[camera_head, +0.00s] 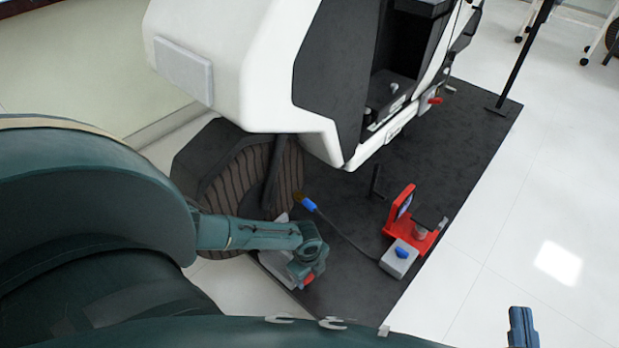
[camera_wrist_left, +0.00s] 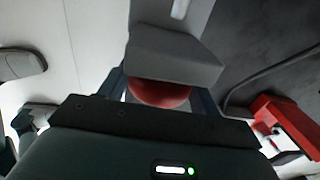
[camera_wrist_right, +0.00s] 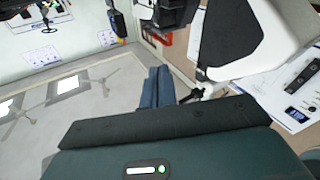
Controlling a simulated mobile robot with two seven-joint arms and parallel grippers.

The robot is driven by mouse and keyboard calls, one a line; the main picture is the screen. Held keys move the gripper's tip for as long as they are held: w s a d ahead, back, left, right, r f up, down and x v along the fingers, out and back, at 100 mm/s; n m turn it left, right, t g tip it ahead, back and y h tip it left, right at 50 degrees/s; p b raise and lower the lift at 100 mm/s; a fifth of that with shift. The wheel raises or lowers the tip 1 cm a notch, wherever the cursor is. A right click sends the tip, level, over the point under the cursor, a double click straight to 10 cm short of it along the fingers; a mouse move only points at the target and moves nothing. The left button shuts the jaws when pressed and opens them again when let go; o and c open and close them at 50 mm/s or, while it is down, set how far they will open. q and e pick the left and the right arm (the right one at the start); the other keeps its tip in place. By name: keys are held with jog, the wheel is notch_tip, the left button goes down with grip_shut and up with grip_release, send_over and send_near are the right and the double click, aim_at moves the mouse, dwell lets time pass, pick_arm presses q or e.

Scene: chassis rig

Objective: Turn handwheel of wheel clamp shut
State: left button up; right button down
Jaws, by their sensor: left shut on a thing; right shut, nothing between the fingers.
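The wheel clamp (camera_head: 276,266) sits low at the tyre (camera_head: 222,180), mostly hidden behind my left gripper (camera_head: 305,276). Its grey body (camera_wrist_left: 172,58) fills the top middle of the left wrist view. The red rounded handwheel (camera_wrist_left: 160,93) lies just under that body, between my left fingers, and my left gripper is shut on it. A bit of red also shows beside the gripper in the head view. My right gripper (camera_head: 522,328) is shut and empty at the bottom right, far from the clamp.
A white and black vehicle body (camera_head: 235,60) overhangs the tyre. A red stand (camera_head: 400,203) and a grey box with a blue knob (camera_head: 398,258) sit on the black mat (camera_head: 345,290). A cable runs to the box. White floor at right is mostly clear.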

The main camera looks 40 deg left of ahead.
pick_arm(q)
jog(key=shift+a, duration=0.1)
jog(key=o, duration=1)
jog(key=shift+r+p, duration=0.35)
jog(key=shift+r, duration=0.15)
jog(key=r+p, duration=0.2)
jog(key=r, duration=0.1)
jog(key=r+p, duration=0.2)
jog(key=r, duration=0.2)
jog(key=s+r+p, duration=0.1)
jog(key=r+p, duration=0.1)
jog(key=r, duration=0.2)
jog(key=shift+r, duration=0.55)
pick_arm(e)
jog(key=shift+s+d+f+m+g+h, duration=0.1)
jog(key=shift+d+m+g+h, duration=0.45)
jog(key=shift+g+h, duration=0.3)
jog(key=shift+d+m+g+h, duration=0.5)
jog(key=shift+g+h, duration=0.25)
jog(key=shift+g, duration=0.2)
